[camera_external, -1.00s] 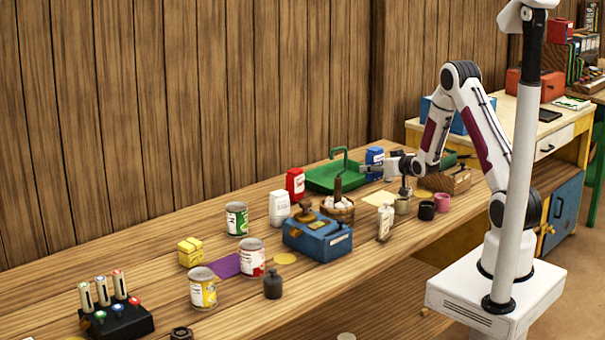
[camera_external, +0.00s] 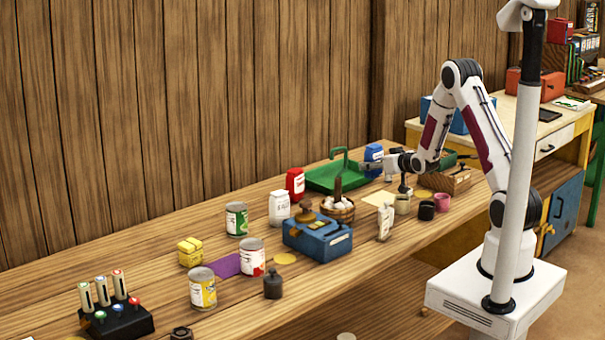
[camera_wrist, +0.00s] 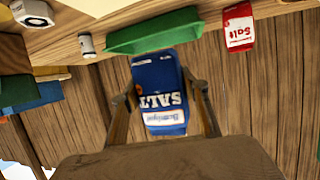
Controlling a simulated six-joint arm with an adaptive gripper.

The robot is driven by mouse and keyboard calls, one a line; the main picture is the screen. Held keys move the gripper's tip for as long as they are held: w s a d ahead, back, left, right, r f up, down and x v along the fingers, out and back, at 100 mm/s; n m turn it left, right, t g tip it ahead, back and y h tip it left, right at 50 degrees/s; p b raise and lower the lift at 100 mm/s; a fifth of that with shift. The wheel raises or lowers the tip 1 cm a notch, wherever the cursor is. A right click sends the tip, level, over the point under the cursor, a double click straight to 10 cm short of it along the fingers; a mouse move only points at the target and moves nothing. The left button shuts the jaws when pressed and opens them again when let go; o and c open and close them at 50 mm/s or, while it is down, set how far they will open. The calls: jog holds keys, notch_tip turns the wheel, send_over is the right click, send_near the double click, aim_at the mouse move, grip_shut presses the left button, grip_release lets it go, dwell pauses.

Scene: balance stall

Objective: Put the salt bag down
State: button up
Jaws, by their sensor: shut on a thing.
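A blue salt bag (camera_external: 373,154) is at the right end of the green tray (camera_external: 325,181) in the external view. In the wrist view the blue salt bag (camera_wrist: 159,88) appears upside down, its "SALT" label facing the camera, between the two fingers of my gripper (camera_wrist: 166,105). My gripper (camera_external: 372,166) is shut on it. The green tray (camera_wrist: 155,36) shows just beyond the bag in the wrist view. I cannot tell whether the bag touches the bench.
A red salt bag (camera_external: 295,184) and a white bag (camera_external: 279,207) stand left of the tray. A basket (camera_external: 338,210), a blue box (camera_external: 317,238), a bottle (camera_external: 384,224) and cups (camera_external: 402,204) stand in front. A pale sheet (camera_external: 379,198) lies on the bench.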

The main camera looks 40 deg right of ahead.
jog(key=shift+w+a+f, duration=0.5)
jog(key=shift+a, duration=0.15)
jog(key=w+r, duration=0.2)
jog(key=w, duration=1.4)
jog(key=shift+a, duration=0.1)
jog(key=shift+f, duration=3.05)
jog(key=shift+f, duration=0.15)
jog(key=shift+f, duration=1.75)
